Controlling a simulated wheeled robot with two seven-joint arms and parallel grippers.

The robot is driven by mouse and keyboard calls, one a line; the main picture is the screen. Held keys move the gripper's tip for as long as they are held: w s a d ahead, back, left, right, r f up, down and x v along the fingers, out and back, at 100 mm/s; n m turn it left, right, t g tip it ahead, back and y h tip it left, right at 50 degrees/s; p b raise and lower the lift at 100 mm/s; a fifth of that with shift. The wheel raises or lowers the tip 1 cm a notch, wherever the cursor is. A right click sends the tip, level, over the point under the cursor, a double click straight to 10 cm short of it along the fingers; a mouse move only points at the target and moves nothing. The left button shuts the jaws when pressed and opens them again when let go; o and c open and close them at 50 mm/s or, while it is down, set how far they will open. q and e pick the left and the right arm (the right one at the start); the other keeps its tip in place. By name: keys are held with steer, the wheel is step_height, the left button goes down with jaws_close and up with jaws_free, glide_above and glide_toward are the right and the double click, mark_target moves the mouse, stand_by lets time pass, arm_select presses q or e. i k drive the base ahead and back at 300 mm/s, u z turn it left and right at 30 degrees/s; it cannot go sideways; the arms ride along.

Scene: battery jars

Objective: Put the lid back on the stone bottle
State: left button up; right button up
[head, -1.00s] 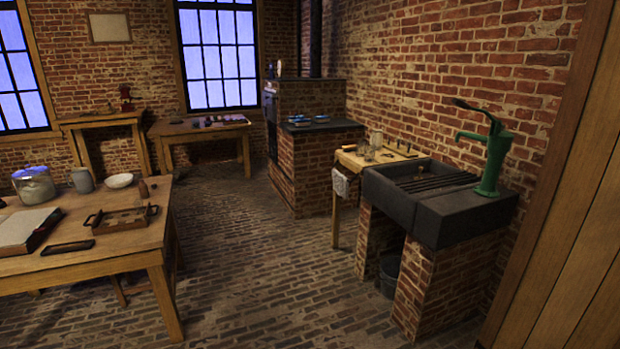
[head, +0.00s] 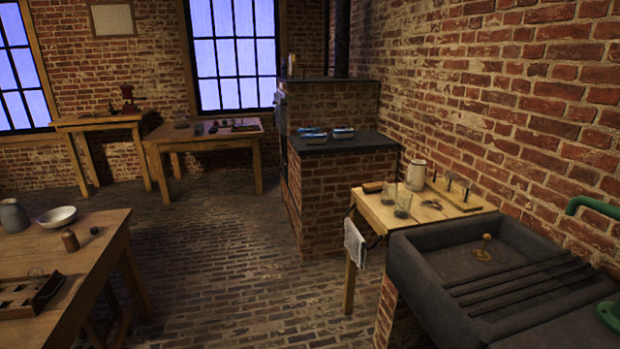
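Neither of my grippers is in view. A small brown bottle (head: 70,240) stands upright on the wooden table at the left. A small dark round piece (head: 94,231) lies beside it, apart from it; I cannot tell whether it is a lid. A grey jar (head: 14,216) stands further left on the same table. A cream stoneware-like vessel (head: 416,175) stands on the small wooden table by the sink. I cannot tell which of these is the stone bottle. A brass-coloured disc with an upright knob (head: 484,249) sits in the dark sink.
The left table (head: 110,228) also holds a white bowl (head: 57,216) and a wooden tray (head: 30,293). The small table (head: 385,218) holds glasses and a peg rack. The stone sink (head: 415,262) is at the right. The brick floor (head: 230,255) between is clear.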

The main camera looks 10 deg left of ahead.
mark_target(68, 238)
steer(key=u, duration=0.5)
steer(key=i, duration=1.7)
steer(key=u, duration=2)
steer(key=i, duration=0.95)
steer(key=u, duration=0.9)
